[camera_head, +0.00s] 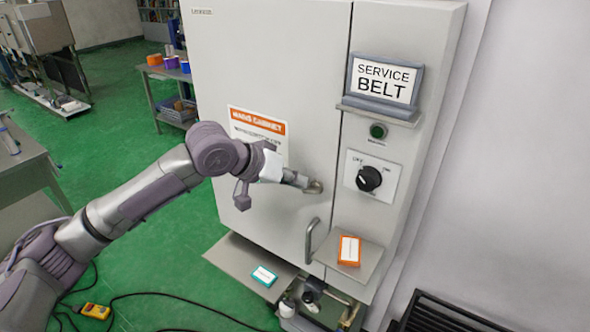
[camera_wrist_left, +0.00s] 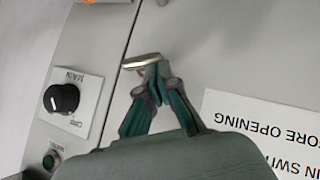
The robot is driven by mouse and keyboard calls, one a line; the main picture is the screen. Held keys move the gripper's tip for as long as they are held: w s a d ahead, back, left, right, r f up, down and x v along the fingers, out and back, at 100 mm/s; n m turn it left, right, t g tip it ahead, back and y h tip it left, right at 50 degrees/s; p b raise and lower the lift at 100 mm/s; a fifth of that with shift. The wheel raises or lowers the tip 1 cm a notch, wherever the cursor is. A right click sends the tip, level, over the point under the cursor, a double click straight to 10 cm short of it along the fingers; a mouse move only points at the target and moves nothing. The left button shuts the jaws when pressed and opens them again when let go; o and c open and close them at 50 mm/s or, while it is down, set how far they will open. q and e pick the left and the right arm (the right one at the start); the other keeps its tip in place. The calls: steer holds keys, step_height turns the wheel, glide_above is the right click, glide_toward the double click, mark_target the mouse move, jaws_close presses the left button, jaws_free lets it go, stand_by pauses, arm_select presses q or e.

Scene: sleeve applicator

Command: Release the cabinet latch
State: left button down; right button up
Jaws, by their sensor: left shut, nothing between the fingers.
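The grey cabinet (camera_head: 270,60) stands upright in the head view, its door closed against the frame. The small metal latch (camera_head: 314,187) sits near the door's right edge, left of the black rotary knob. My left gripper (camera_head: 303,181) comes in from the left and its tips are at the latch. Nothing is held between the fingers. The right gripper is not in view.
The black knob (camera_head: 369,179) and green button (camera_head: 378,131) are on the right panel. A handle (camera_head: 311,241) projects below the latch. A shelf with an orange-edged card (camera_head: 349,250) juts out beneath. A yellow box (camera_head: 96,311) and cables lie on the green floor.

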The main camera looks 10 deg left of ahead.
mark_target(304, 191)
arm_select(q)
steer(key=f+n+h+b, duration=0.1)
steer(key=h, duration=0.1)
steer(key=f+n+h+b, duration=0.1)
steer(key=n+h+b, duration=0.1)
steer(key=h, duration=0.1)
steer(key=f+n+h+b, duration=0.1)
steer(key=n+h+b, duration=0.1)
steer(key=h, duration=0.1)
steer(key=shift+w+a+f, duration=0.15)
steer(key=shift+a+f, duration=0.05)
steer(key=shift+f, duration=0.2)
steer(key=shift+d+n+h+b, duration=0.1)
steer(key=shift+n+h+b, duration=0.6)
steer(key=shift+n+b, duration=0.35)
steer(key=shift+b, duration=0.3)
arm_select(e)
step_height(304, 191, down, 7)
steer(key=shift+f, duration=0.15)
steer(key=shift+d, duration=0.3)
arm_select(q)
steer(key=shift+r, duration=0.1)
